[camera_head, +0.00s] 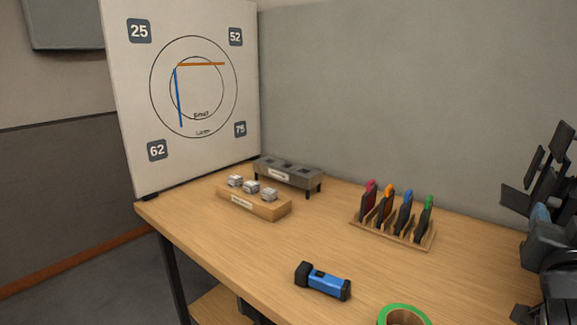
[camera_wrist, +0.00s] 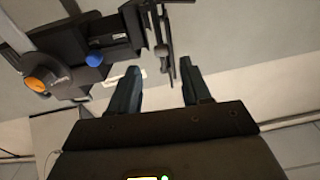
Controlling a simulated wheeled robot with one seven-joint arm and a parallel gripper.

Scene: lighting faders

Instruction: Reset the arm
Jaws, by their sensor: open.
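My gripper (camera_wrist: 158,78) shows in the wrist view with its two dark fingers apart and nothing held between them. Behind the fingers are dark mechanical parts with an orange round cap (camera_wrist: 38,85) and a blue round part (camera_wrist: 95,59); I cannot tell whether they touch the fingers. In the head view, dark jointed parts with a bluish piece stand at the right edge, cut off by the frame. They look like my arm, but I cannot make out the fingers there.
The wooden table (camera_head: 330,235) holds a rack of colour-topped tools (camera_head: 392,236), a blue-black flashlight (camera_head: 323,281), a green ring (camera_head: 390,312), a wooden block with silver pieces (camera_head: 262,208) and a grey stand (camera_head: 290,174). A white dial board (camera_head: 190,165) stands at left.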

